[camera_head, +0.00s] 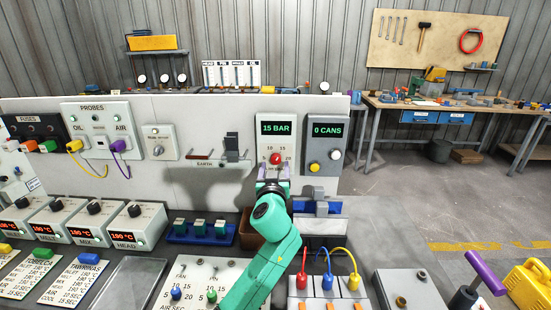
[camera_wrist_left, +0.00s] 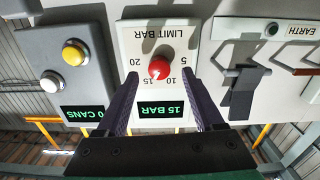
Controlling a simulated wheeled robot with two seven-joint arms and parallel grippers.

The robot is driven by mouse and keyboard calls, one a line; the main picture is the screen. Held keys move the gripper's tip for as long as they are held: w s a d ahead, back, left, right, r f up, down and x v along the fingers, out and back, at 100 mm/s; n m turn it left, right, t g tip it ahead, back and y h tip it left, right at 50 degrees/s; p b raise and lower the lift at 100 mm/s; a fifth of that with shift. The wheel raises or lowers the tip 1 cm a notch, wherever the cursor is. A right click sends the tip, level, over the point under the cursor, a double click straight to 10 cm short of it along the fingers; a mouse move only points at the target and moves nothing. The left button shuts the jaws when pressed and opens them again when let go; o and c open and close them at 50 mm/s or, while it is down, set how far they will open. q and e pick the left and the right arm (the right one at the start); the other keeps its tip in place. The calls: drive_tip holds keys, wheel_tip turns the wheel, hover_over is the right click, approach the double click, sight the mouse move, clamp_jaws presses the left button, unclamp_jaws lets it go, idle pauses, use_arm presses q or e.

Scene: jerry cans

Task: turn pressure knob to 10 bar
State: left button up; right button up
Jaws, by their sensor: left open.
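The red pressure knob (camera_head: 277,158) sits on a white panel (camera_head: 262,138) marked 5, 10, 15 and 20, under a green display (camera_head: 275,128) reading 15 BAR. The wrist view shows this panel upside down, with the knob (camera_wrist_left: 159,69) below the words LIMIT BAR in reading order reversed. My left gripper (camera_head: 273,174) is in front of the panel, just below the knob in the head view. Its two dark fingers (camera_wrist_left: 163,82) are open, one on each side of the knob, with gaps visible; they do not appear to touch it. My right gripper is not in view.
A grey box (camera_head: 324,150) with a 0 CANS display, a yellow and a white button stands right of the panel. A black lever (camera_head: 232,150) marked EARTH is on the left. Coloured cables (camera_head: 328,282) and switch boxes lie on the bench below.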

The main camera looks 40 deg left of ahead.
sight(276, 159)
use_arm(q)
drive_tip(key=shift+x, duration=1.1)
drive_tip(key=shift+r, duration=0.15)
clamp_jaws()
drive_tip(key=shift+f+n+b, duration=0.3)
drive_tip(key=shift+n+b, duration=0.4)
drive_tip(key=shift+b, duration=0.3)
drive_tip(key=n+b, duration=0.4)
drive_tip(key=shift+w+b, duration=0.1)
drive_tip(key=shift+b, duration=0.25)
drive_tip(key=n+b, duration=0.2)
drive_tip(key=n, duration=0.1)
drive_tip(key=shift+n, duration=0.3)
drive_tip(key=shift+r+n+b, duration=0.15)
drive_tip(key=shift+n+b, duration=0.4)
drive_tip(key=shift+n, duration=0.85)
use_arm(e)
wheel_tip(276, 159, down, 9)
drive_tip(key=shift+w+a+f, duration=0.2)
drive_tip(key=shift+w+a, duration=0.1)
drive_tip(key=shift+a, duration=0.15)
